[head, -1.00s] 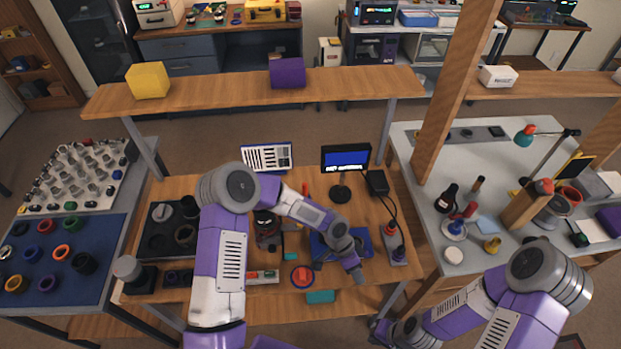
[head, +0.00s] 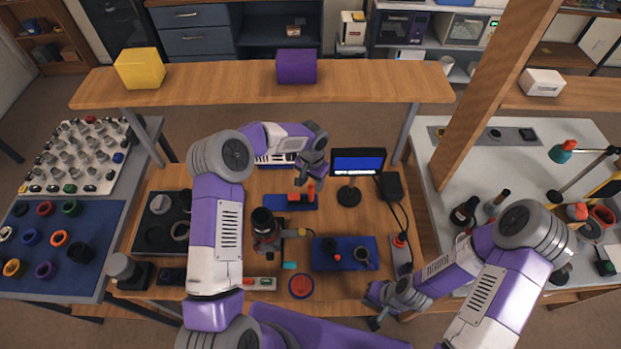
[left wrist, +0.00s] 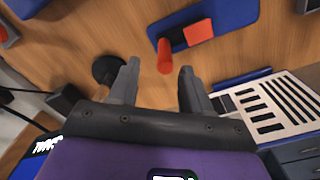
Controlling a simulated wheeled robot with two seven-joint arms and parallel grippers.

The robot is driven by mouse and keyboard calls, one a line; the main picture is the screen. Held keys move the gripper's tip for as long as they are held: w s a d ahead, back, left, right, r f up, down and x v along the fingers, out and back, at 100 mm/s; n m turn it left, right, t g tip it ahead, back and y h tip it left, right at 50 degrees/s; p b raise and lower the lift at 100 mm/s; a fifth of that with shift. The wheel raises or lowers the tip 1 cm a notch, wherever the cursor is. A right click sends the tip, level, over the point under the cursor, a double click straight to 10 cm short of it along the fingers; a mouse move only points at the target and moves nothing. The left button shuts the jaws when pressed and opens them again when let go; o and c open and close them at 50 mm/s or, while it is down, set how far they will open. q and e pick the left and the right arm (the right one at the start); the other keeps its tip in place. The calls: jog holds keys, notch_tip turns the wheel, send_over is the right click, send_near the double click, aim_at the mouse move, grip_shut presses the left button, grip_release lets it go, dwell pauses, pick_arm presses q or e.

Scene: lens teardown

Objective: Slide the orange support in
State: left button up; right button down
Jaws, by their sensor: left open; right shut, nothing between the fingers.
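An orange-red upright peg (left wrist: 165,57) and a flat orange block (left wrist: 199,31) show at a blue base (left wrist: 232,16) in the left wrist view. In the head view, orange parts (head: 309,190) show at the blue base (head: 288,203) near the back of the bench, partly hidden by my left gripper. I cannot tell whether peg and block are one piece. My left gripper (head: 300,182) is open above them; in the left wrist view its fingertips (left wrist: 157,78) stand either side of the peg's near end, apart from it. My right gripper (head: 372,312) is shut and empty at the bench's front right.
A dark lens barrel (head: 263,219) stands in a fixture left of centre. A blue mat (head: 326,263) with small dark parts lies to the right. A small monitor (head: 358,162) stands close right of my left gripper, and a striped chart (left wrist: 268,105) is close by.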

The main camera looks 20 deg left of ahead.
aim_at(311, 191)
pick_arm(q)
jog(key=shift+w+a+f, duration=0.3)
jog(key=shift+w+f, duration=0.3)
jog(key=shift+w, duration=0.1)
jog(key=f, duration=0.6)
jog(key=shift+s+f, duration=0.2)
jog(key=shift+s, duration=0.1)
jog(key=shift+c, duration=0.5)
grip_shut()
